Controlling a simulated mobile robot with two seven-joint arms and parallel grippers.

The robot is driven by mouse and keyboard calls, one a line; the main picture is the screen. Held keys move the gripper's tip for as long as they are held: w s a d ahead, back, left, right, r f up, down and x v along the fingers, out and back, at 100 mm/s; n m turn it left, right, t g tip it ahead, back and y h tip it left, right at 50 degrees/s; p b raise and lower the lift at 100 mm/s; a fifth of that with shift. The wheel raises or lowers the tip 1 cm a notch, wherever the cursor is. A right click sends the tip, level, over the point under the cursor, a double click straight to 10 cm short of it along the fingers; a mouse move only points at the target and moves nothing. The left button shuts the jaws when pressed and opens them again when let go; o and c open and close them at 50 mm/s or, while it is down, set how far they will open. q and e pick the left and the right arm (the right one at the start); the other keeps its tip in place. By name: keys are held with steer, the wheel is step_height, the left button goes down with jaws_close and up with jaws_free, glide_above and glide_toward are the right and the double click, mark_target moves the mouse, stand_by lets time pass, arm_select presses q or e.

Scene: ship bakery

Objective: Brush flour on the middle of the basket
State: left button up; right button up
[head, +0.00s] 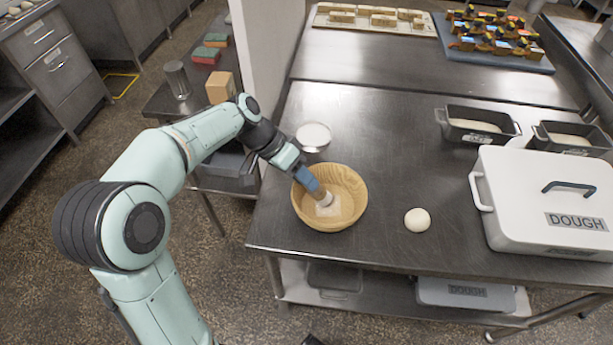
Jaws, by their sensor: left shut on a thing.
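A round wooden basket (352,213) stands near the left front edge of the steel table (400,175). My left gripper (306,180) is shut on a brush (322,197) and reaches down into the basket from the upper left. The brush is tilted, and its pale bristles are at the basket's inner bottom, where a whitish patch, perhaps flour, shows. I cannot tell whether the bristles touch the basket. A round bowl of white flour (313,135) stands just behind the basket. My right gripper is not in view.
A white dough ball (417,220) lies right of the basket. A large white box labelled DOUGH (555,200) and dark loaf tins (478,126) stand at the right. A wall panel (268,50) rises at the back left. The table's middle is clear.

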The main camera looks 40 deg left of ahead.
mark_target(321, 187)
arm_select(q)
steer(key=shift+w+d, duration=0.65)
steer(key=shift+d, duration=0.2)
steer(key=shift+w+d, duration=0.6)
steer(key=shift+d, duration=0.25)
steer(key=shift+f, duration=0.1)
steer(key=shift+s+a+b, duration=0.25)
steer(key=shift+s+a, duration=0.4)
steer(key=shift+a, duration=0.25)
steer(key=shift+s+a+b, duration=0.2)
steer(key=shift+s+a, duration=0.45)
steer(key=shift+a, duration=0.2)
steer(key=shift+w+d, duration=0.65)
steer(key=shift+d, duration=0.25)
steer(key=shift+w+d, duration=0.65)
steer(key=shift+d, duration=0.2)
steer(key=shift+s+d+b, duration=0.45)
steer(key=shift+s+d, duration=0.25)
steer(key=shift+s, duration=0.25)
steer(key=shift+s+a+b, duration=0.2)
steer(key=shift+s+a, duration=0.45)
steer(key=shift+a, duration=0.25)
steer(key=shift+s+a+b, duration=0.15)
steer(key=shift+s+a, duration=0.5)
steer(key=shift+a, duration=0.2)
steer(key=shift+w+d, duration=0.6)
steer(key=shift+d, duration=0.25)
steer(key=shift+w+d, duration=0.6)
steer(key=shift+d, duration=0.2)
steer(key=shift+w+d, duration=0.1)
